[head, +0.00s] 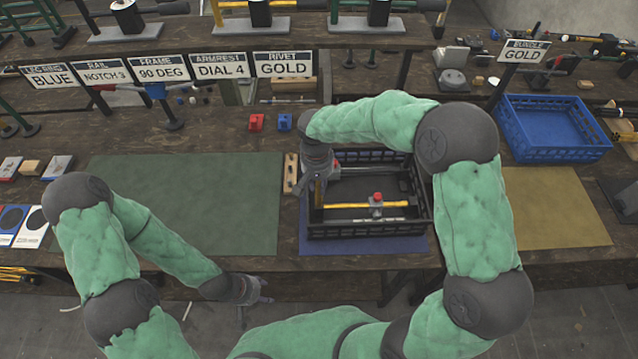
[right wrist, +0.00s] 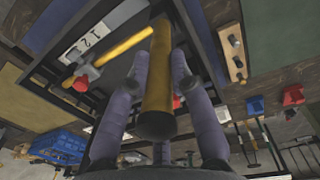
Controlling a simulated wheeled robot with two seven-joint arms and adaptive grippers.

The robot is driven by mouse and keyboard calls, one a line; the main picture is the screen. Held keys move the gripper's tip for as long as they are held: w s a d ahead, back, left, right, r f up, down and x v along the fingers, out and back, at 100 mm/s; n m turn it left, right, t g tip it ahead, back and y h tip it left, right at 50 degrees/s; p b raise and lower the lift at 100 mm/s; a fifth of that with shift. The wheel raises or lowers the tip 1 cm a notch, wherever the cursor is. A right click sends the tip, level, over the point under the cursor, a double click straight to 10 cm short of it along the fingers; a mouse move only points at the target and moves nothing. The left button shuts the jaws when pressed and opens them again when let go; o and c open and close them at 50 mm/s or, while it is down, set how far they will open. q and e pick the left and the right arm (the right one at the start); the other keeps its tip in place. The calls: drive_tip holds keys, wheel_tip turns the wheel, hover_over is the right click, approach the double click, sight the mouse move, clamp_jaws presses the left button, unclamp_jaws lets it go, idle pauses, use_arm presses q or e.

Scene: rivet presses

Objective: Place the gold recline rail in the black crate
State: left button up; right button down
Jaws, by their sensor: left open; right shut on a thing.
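My right gripper (head: 318,192) is over the left part of the black crate (head: 370,234). It is shut on a gold rail (right wrist: 157,80), a yellow rod with a dark end cap, which sits between the fingers in the right wrist view. In the head view only a short yellow piece of it shows. Another yellow bar (head: 340,206) lies across the crate, with a grey block and red knob (head: 376,201) at its middle. Whether the held rail touches the crate floor I cannot tell. My left gripper (head: 264,289) is open and empty in front of the bench's front edge.
The crate stands on a blue mat (head: 312,240). Red (head: 256,122) and blue (head: 285,121) blocks are behind. A green mat (head: 190,200) is clear; a blue crate (head: 550,125) stands at right.

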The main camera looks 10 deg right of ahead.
drive_tip(key=c, duration=1.1)
unclamp_jaws()
drive_tip(key=r+p, duration=0.1)
drive_tip(key=r, duration=1.1)
drive_tip(key=shift+a, duration=0.2)
